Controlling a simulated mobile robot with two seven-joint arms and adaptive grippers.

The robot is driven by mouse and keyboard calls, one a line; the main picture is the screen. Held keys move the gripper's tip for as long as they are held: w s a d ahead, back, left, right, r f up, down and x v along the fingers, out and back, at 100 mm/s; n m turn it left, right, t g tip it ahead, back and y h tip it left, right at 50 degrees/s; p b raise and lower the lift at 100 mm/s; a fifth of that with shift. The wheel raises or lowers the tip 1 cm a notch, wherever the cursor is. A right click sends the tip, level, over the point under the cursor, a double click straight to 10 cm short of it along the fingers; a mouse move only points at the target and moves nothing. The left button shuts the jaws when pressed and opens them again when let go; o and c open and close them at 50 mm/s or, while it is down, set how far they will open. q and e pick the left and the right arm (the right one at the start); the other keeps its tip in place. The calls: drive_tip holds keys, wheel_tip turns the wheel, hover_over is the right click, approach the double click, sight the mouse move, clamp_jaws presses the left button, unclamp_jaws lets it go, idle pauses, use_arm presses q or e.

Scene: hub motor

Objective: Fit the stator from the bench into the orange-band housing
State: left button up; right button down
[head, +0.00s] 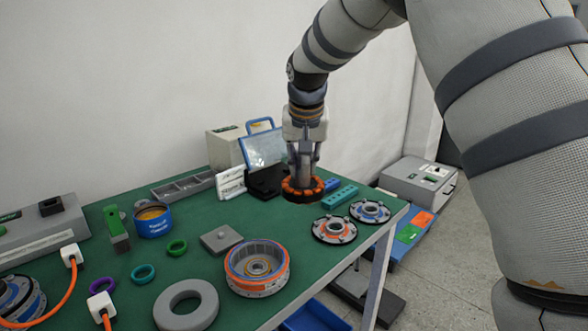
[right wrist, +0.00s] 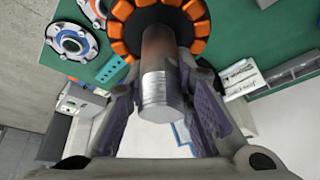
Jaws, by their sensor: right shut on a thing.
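The stator, a ring of orange coils (head: 302,190) with a grey shaft, hangs upright over the back right of the green bench. My right gripper (head: 304,158) is shut on its shaft from above. In the right wrist view the shaft (right wrist: 160,85) sits between the two fingers, with the orange coils (right wrist: 117,28) beyond them. The orange-band housing (head: 257,268) stands open-topped at the front middle of the bench, apart from the stator and to its lower left. Its hollow inside shows. My left gripper is in neither view.
Two flanged covers, one orange (head: 334,229) and one blue (head: 370,211), lie at the right edge. A grey ring (head: 186,305) lies left of the housing. A teal block (head: 339,195) is near the stator.

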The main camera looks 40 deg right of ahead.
drive_tip(key=shift+a+r, duration=0.1)
drive_tip(key=shift+a, duration=0.2)
drive_tip(key=s+a, duration=0.2)
drive_tip(key=a, duration=1.1)
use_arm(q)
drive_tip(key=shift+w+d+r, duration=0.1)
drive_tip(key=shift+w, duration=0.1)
use_arm(e)
wheel_tip(320, 180, down, 7)
drive_tip(key=shift+a, duration=0.25)
drive_tip(key=shift+s, duration=0.1)
drive_tip(key=shift+f, duration=1)
drive_tip(key=shift+f, duration=0.7)
